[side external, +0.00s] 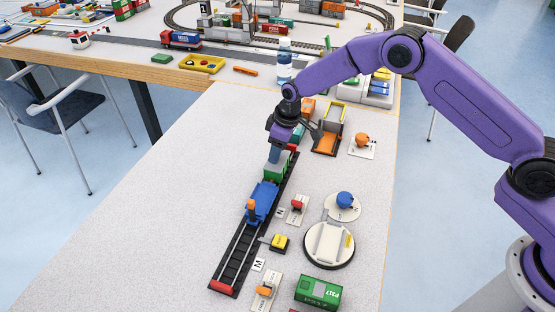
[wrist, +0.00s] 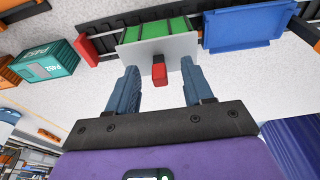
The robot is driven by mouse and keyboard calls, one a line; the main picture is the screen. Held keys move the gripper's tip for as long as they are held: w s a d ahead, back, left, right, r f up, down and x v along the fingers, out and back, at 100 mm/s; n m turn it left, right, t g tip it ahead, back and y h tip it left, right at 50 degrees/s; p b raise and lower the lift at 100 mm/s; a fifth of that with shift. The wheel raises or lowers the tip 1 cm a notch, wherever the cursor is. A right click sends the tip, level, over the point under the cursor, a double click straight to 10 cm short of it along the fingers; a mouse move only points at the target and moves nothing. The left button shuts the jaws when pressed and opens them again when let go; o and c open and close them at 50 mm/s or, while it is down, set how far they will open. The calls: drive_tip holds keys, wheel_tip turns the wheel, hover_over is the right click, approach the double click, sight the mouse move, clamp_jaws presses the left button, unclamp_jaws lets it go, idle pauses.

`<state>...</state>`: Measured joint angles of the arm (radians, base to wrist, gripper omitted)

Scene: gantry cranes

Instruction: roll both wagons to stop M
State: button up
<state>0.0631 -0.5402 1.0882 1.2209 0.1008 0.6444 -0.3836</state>
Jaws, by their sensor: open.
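The blue wagon (side external: 262,199) stands on the dark track (side external: 236,255), about midway along it. The green wagon (side external: 277,171) is just behind it on the same track, toward the far end. In the wrist view the green wagon (wrist: 152,29) has a pale grey plate and a red knob (wrist: 159,72); the blue wagon (wrist: 245,28) is to its right. My gripper (wrist: 158,68) is open, its fingers on either side of the red knob. In the side view my gripper (side external: 276,153) hides part of the green wagon. A card marked M (side external: 258,265) lies beside the track's near part.
A red end block (side external: 221,287) closes the near track end. A round turntable (side external: 328,244), a yellow block (side external: 279,242) and a green container (side external: 318,291) are right of the track. Teal (wrist: 48,59) and orange containers stand near the far end. The table left is clear.

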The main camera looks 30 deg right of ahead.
clamp_jaws()
drive_tip(key=shift+a, duration=0.1)
drive_tip(key=shift+s+a, duration=5.9)
drive_tip(key=shift+c, duration=1.3)
unclamp_jaws()
drive_tip(key=shift+o, duration=0.9)
drive_tip(key=shift+d, duration=0.1)
drive_tip(key=shift+r, duration=0.1)
